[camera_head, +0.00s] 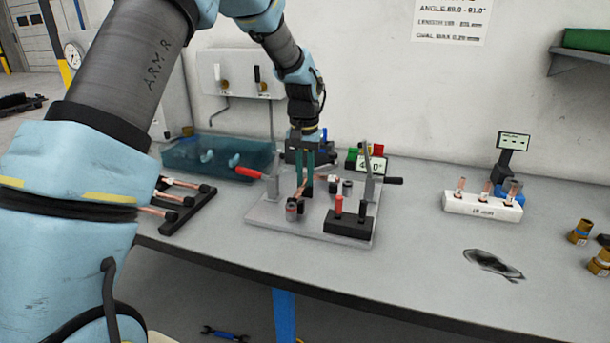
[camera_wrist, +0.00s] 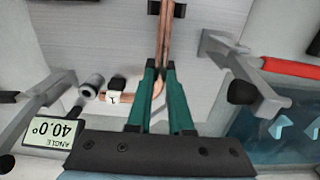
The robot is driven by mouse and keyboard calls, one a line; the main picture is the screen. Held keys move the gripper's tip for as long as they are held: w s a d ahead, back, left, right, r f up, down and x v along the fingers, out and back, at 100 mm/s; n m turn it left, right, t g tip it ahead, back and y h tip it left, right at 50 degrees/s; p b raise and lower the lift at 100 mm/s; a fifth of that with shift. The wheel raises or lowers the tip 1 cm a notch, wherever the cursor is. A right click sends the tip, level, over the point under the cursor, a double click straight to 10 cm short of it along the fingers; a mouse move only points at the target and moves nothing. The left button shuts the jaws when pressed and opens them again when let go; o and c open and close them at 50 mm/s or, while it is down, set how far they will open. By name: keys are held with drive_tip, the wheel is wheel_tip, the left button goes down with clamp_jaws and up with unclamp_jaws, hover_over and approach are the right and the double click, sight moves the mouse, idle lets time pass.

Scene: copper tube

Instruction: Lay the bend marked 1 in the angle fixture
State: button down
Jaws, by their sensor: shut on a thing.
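My gripper (camera_head: 304,188) is over the grey plate of the angle fixture (camera_head: 272,215), fingers pointing down. In the wrist view its green fingers (camera_wrist: 160,82) are shut on a copper bend (camera_wrist: 164,40). One leg of the bend runs away between the fingers; the other turns left to a white tag marked 1 (camera_wrist: 113,97). The tag lies near a grey round post (camera_wrist: 92,86) of the fixture. I cannot tell whether the bend touches the plate or is seated. The fixture's angle display (camera_wrist: 50,129) reads 40.0°.
A red-handled clamp (camera_head: 250,173) and a black-handled clamp (camera_head: 392,180) flank the fixture. A black block (camera_head: 348,226) with pins stands front right. A tube rack (camera_head: 190,212) and blue bin (camera_head: 178,157) are left. A white holder (camera_head: 483,207) is right. Bench between is mostly clear.

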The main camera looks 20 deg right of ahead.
drive_tip(key=shift+s+a+f, duration=0.2)
drive_tip(key=shift+f, duration=0.5)
drive_tip(key=c, duration=0.7)
unclamp_jaws()
drive_tip(key=shift+c, duration=0.2)
drive_tip(key=shift+w, duration=0.1)
drive_tip(key=shift+w+a, duration=0.1)
drive_tip(key=shift+a, duration=0.05)
drive_tip(key=shift+w+r+b, duration=0.1)
drive_tip(key=shift+r+b, duration=0.3)
drive_tip(key=shift+r, duration=0.05)
wheel_tip(320, 180, up, 11)
drive_tip(key=b, duration=0.1)
drive_tip(key=shift+s+d+r+b, duration=0.15)
drive_tip(key=shift+s+d+b, duration=0.05)
drive_tip(key=shift+d+b, duration=0.2)
